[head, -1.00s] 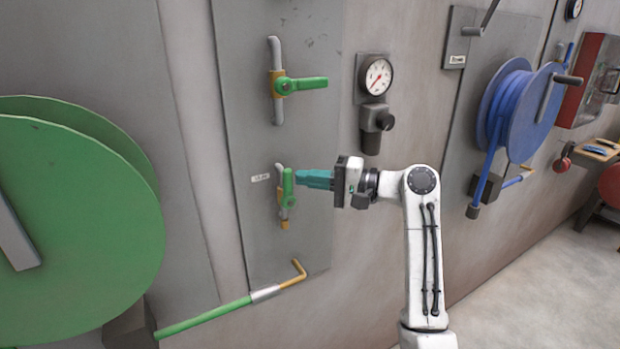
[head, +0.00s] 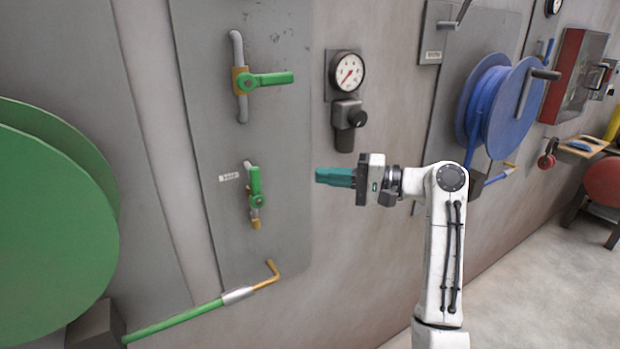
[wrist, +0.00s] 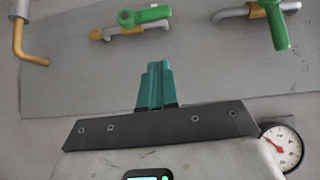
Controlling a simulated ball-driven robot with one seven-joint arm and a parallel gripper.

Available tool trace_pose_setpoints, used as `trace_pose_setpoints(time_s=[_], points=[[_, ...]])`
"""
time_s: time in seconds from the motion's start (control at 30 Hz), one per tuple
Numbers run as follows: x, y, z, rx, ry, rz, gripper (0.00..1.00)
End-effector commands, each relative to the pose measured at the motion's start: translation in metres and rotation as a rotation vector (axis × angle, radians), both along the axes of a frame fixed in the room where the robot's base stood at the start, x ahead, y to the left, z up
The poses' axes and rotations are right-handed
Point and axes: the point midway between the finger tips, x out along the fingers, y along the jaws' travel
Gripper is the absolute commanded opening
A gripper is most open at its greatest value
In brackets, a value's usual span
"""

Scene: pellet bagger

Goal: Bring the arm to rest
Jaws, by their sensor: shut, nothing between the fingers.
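My gripper (head: 322,176) is shut and empty, its teal fingers together and pointing left in the head view. It is apart from the wall panel and to the right of the lower green valve handle (head: 256,186), which stands upright along its pipe. The upper green valve handle (head: 270,79) points sideways to the right. In the wrist view my gripper (wrist: 157,70) also shows its fingers pressed together, with a green valve handle (wrist: 145,15) above them and the other one (wrist: 275,25) at the upper right.
A gauge (head: 347,72) with a black knob below it is on the wall above my gripper. A green reel (head: 50,215) stands at left, a blue hose reel (head: 505,108) at right. A green hose wand (head: 190,315) with a brass tip crosses the lower left. Open floor lies at right.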

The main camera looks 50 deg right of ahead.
Motion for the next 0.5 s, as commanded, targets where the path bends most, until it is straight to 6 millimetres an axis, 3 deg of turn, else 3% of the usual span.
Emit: trace_pose_setpoints(time_s=[0.2, 0.5], points=[[-0.021, -0.012, 0.000, 0.000, -0.001, -0.001, 0.00], [-0.025, -0.014, 0.000, 0.000, -0.001, 0.000, 0.00]])
